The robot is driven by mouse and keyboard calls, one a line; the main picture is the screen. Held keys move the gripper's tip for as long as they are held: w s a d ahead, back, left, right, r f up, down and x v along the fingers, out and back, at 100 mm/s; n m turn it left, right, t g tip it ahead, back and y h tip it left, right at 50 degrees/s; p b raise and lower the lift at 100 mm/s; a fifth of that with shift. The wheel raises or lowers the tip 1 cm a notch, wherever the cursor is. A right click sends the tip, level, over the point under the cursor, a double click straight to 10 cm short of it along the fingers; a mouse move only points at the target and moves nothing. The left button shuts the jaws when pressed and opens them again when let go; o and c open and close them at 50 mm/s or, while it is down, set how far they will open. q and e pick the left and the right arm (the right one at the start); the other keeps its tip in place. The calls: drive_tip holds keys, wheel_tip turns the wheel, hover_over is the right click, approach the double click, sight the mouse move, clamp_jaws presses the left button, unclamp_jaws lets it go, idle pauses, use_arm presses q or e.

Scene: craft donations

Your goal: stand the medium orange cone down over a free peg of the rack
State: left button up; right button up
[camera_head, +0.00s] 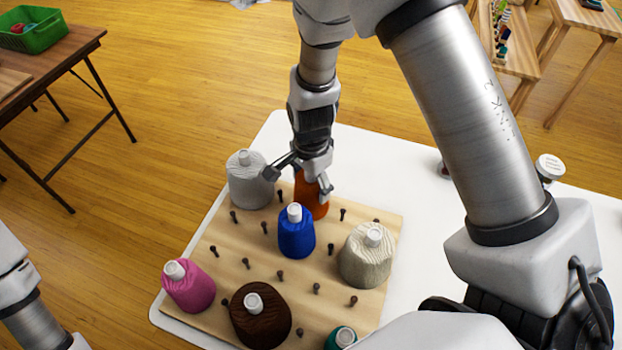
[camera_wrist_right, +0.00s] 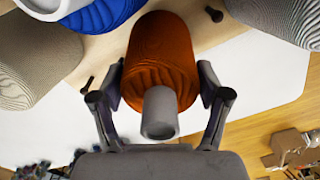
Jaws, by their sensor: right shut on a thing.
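My right gripper (camera_head: 300,182) is shut on the orange cone (camera_head: 313,204), near the far edge of the wooden peg rack (camera_head: 228,276). In the right wrist view the orange cone (camera_wrist_right: 160,50) sits between both fingers, its pale tube end towards the camera. Its base is at or just above the board; I cannot tell whether a peg is inside it. Free dark pegs show around it, such as one to its right (camera_head: 342,214) and one to its left (camera_head: 280,195). My left gripper is out of view.
The rack also bears a grey cone (camera_head: 248,184), a blue cone (camera_head: 296,238), a cream cone (camera_head: 364,260), a pink cone (camera_head: 190,290), a brown cone (camera_head: 260,322) and a teal cone (camera_head: 342,338). The white table (camera_head: 385,165) is bare behind the rack.

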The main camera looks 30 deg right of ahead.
drive_tip(key=shift+f, duration=0.45)
drive_tip(key=shift+f, duration=0.25)
drive_tip(key=o, duration=1.3)
wheel_tip(320, 180, up, 12)
